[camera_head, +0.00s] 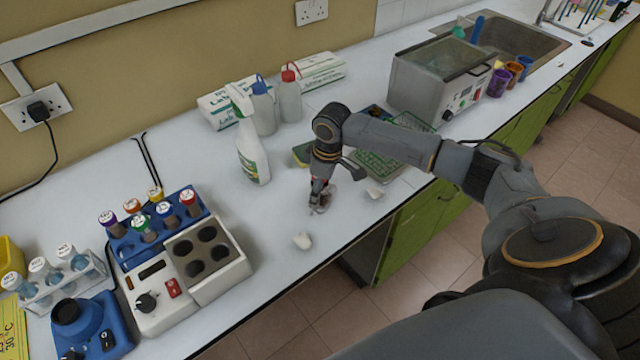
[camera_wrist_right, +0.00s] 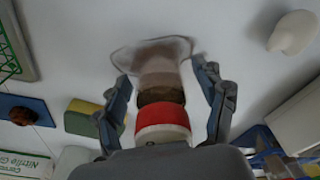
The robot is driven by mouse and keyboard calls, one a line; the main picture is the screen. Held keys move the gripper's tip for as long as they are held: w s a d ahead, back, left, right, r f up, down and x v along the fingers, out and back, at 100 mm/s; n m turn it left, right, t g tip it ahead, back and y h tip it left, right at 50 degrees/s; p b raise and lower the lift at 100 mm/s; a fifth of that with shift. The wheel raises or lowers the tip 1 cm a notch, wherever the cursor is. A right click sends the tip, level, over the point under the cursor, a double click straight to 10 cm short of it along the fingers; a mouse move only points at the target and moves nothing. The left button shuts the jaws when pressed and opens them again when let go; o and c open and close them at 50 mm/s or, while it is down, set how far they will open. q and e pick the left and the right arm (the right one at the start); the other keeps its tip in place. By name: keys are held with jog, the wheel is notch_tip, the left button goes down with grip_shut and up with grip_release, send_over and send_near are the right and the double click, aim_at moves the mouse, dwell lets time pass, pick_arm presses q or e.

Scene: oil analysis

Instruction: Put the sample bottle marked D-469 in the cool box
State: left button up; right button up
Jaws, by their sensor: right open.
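My right gripper (camera_head: 320,207) is low over the counter, in front of the spray bottle. In the right wrist view the gripper (camera_wrist_right: 168,95) is open, its fingers on either side of a red-capped container (camera_wrist_right: 162,118). This has a brown band below the cap and a clear part beyond it, close to the counter. I cannot tell whether the fingers touch it, and no D-469 marking is readable on it. Several capped tubes stand in a blue rack (camera_head: 158,246); their markings are too small to read. I cannot make out a cool box. My left gripper is not in view.
A spray bottle (camera_head: 251,150) and two wash bottles stand behind my gripper. A heating block (camera_head: 180,290) and white-capped tubes (camera_head: 65,250) are at left. A metal bath (camera_head: 438,80) and sink are at right.

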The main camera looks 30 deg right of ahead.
jog(key=c, duration=1.4)
jog(key=shift+r, duration=0.1)
jog(key=shift+c, duration=0.2)
